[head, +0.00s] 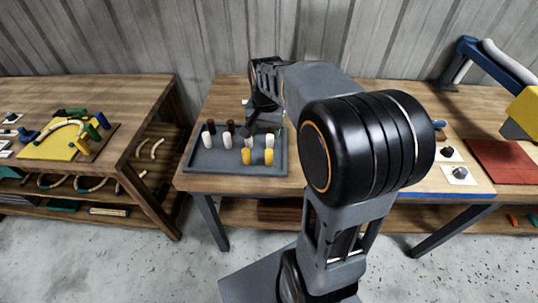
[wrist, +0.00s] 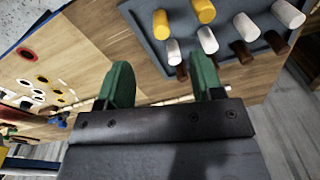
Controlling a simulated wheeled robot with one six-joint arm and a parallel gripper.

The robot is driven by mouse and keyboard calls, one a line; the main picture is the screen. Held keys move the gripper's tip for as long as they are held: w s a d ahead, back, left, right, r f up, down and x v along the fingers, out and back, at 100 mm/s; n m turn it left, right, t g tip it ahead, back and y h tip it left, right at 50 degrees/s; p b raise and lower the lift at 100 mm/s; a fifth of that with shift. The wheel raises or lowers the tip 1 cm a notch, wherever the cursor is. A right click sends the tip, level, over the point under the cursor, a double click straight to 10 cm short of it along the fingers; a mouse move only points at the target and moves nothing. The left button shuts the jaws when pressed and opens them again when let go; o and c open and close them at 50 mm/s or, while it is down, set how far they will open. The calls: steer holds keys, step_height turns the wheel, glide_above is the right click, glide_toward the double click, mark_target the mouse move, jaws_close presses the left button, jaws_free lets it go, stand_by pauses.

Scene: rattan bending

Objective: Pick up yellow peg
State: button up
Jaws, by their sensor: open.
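Two yellow pegs stand upright in the grey tray, a left one (head: 246,157) and a right one (head: 269,157), along its front side. Both also show at the top of the wrist view, one (wrist: 161,24) nearer the tray's edge and one (wrist: 203,11) farther in. My gripper (wrist: 160,78) has green fingers spread apart with nothing between them. In the head view my gripper (head: 263,128) is over the back right part of the tray, behind the yellow pegs and partly hidden by my arm.
The grey tray (head: 215,166) also holds several white pegs (head: 228,141) and dark brown pegs (head: 211,126) close to the yellow ones. A red mat (head: 503,158) lies on the table at right. Another workbench (head: 100,92) with a yellow board stands at left.

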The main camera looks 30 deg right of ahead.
step_height(320, 180, down, 2)
steer(key=w+d+m, duration=0.2)
steer(key=w+d, duration=0.1)
glide_above(269, 151)
steer(key=shift+g, duration=0.4)
step_height(269, 151, down, 7)
steer(key=shift+s+r, duration=0.15)
steer(key=shift+r, duration=0.05)
steer(key=shift+w+f+p, duration=0.15)
steer(key=shift+f+p, duration=0.25)
steer(key=shift+f, duration=1.2)
steer(key=shift+w+f+p, duration=0.1)
steer(key=shift+f+p, duration=0.3)
steer(key=shift+f, duration=1.2)
steer(key=shift+c, duration=0.2)
steer(key=c, duration=0.9)
steer(key=shift+r, duration=0.15)
steer(key=shift+c, duration=0.3)
